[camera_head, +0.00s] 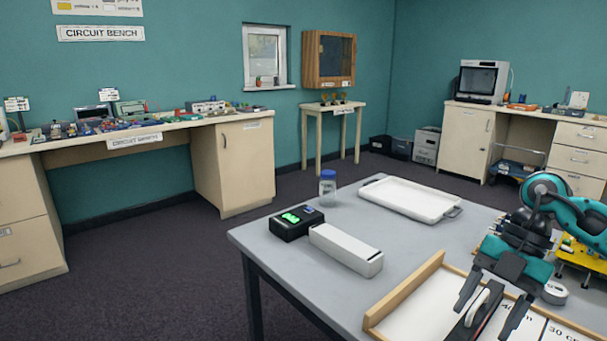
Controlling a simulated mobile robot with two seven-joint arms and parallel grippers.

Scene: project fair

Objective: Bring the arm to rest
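My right arm (575,215), teal and black, reaches in from the right over the grey table (285,262). My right gripper (491,304) points down, its two dark fingers spread apart. Between and below the fingers is a dark block with a pale handle (478,308), on a wood-framed white board (420,300). The fingers look clear of the handle, though contact is hard to judge. My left arm and gripper are not in view.
On the table stand a white tray (410,199), a long white box (345,249), a black device with a green display (291,223) and a blue-lidded jar (327,188). A yellow item (575,257) and a white roll-like piece (555,292) are near the arm.

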